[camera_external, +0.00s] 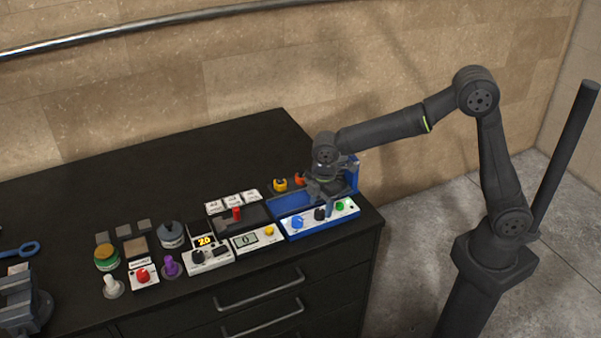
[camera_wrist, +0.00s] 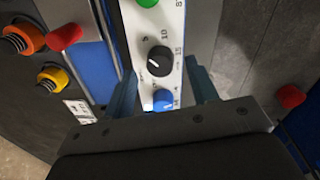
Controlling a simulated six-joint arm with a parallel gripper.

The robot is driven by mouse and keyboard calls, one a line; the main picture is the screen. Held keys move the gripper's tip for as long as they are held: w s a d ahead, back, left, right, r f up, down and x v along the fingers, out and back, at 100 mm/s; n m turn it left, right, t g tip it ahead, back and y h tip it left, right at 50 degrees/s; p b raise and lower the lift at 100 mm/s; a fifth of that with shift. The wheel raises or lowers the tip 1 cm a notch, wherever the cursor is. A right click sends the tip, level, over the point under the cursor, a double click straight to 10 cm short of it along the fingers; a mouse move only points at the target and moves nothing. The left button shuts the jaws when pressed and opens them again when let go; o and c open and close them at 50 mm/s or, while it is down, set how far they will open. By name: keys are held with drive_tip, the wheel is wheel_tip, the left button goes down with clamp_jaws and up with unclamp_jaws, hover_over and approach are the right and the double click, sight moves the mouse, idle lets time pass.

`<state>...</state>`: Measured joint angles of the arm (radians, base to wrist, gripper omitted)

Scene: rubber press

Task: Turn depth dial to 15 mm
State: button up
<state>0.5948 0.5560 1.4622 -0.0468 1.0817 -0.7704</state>
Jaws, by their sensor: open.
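The blue-and-white press panel (camera_external: 308,222) carries a black dial (camera_external: 319,213), a blue dial (camera_external: 297,221) and a green button (camera_external: 340,206).
The blue press frame (camera_external: 352,175) stands close behind my gripper. Orange (camera_external: 299,179) and yellow (camera_external: 280,185) knobs are to its left. A panel with a small display (camera_external: 246,240) lies left of the press panel. The bench's right edge is close by.

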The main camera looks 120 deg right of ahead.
drive_tip(key=shift+f, duration=1)
drive_tip(key=c, duration=1)
